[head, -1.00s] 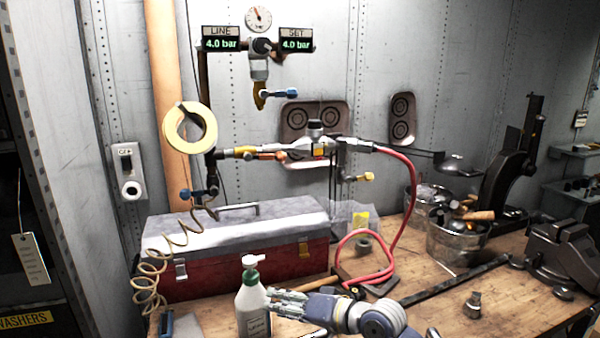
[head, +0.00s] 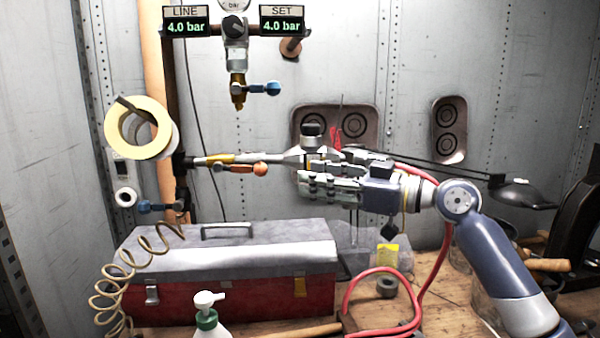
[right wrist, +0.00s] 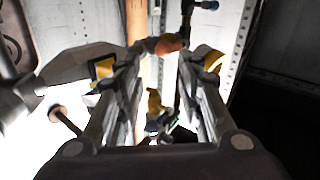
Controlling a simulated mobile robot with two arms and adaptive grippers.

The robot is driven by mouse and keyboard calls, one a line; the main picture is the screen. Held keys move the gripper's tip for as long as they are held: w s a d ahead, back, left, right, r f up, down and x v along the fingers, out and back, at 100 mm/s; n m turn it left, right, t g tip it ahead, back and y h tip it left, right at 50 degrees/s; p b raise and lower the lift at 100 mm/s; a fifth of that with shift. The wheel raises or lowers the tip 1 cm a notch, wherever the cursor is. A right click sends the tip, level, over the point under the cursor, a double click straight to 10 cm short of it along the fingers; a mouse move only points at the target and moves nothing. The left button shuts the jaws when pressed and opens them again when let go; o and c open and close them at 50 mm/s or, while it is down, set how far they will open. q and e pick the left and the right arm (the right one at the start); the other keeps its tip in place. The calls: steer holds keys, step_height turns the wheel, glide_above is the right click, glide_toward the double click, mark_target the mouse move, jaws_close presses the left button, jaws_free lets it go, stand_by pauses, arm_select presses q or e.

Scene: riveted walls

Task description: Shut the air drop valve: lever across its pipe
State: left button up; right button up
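A valve with an orange lever (head: 238,169) sits on the horizontal pipe (head: 215,159) left of centre in the head view. The lever lies along the pipe, just below it, its round orange end toward my gripper. My right gripper (head: 302,170) points left at that end, with a small gap between. In the right wrist view the orange end (right wrist: 168,44) shows ahead, between the open fingers (right wrist: 160,75); nothing is held. Other valves have blue levers: one under the regulator (head: 262,89), one low on the left pipe (head: 152,207). My left gripper is out of view.
A red toolbox (head: 235,298) with a grey lid stands below the pipe. A tape roll (head: 115,130) hangs at left. A red hose (head: 442,265) runs down behind my right arm. A pump bottle (head: 207,318) stands in front. Both displays (head: 185,26) read 4.0 bar.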

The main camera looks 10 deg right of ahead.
mark_target(267, 171)
steer(key=x, duration=0.1)
steer(key=p+x, duration=0.1)
steer(key=x, duration=0.1)
steer(key=r+p+x, duration=0.1)
steer(key=x, duration=0.1)
steer(key=shift+s+a, duration=0.3)
steer(key=shift+a, duration=0.15)
steer(key=x, duration=0.1)
steer(key=p+x, duration=0.1)
steer(key=x, duration=0.3)
steer(key=shift+w+d+f+p, duration=0.1)
steer(key=shift+f+p, duration=0.2)
steer(key=shift+p, duration=0.1)
steer(key=shift+w+a, duration=0.2)
steer(key=shift+a, duration=0.15)
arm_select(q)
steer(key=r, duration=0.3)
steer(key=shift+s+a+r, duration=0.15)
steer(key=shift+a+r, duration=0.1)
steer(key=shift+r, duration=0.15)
arm_select(e)
steer(key=shift+f, duration=0.1)
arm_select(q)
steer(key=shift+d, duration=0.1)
arm_select(e)
steer(key=shift+d, duration=0.1)
steer(key=shift+c, duration=0.3)
jaws_close()
